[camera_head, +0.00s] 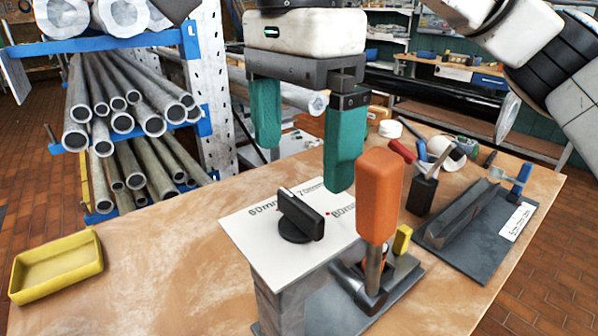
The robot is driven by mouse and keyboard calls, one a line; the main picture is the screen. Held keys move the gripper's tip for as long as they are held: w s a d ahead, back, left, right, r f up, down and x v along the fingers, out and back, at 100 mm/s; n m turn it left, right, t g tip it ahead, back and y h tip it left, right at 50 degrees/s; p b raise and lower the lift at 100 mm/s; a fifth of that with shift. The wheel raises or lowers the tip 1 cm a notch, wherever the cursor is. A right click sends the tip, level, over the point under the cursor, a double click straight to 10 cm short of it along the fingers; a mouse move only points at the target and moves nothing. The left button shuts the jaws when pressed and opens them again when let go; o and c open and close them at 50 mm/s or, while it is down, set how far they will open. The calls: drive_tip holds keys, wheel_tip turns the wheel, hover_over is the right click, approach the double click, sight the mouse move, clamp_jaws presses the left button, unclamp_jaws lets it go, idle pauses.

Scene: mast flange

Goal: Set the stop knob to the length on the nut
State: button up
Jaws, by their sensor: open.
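The stop knob (300,216) is a black bar-shaped knob on a white plate (258,245) marked with lengths. I read 60mm at its left, 70mm at the back and 80mm at the right with a red dot beside it. The plate tops a grey box-like stand on the bench. My gripper (305,165) has two green fingers, spread apart and empty, pointing down above and behind the knob. Its right finger partly overlaps the plate's back in the picture. I cannot make out a nut or its marking.
A grey fixture with a white label (515,222) lies at right. A yellow tray (57,267) sits at left. A rack of pipes (125,120) stands behind. The bench's front left is clear.

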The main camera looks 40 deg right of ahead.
sight(298, 202)
drive_tip(key=shift+r, duration=2.15)
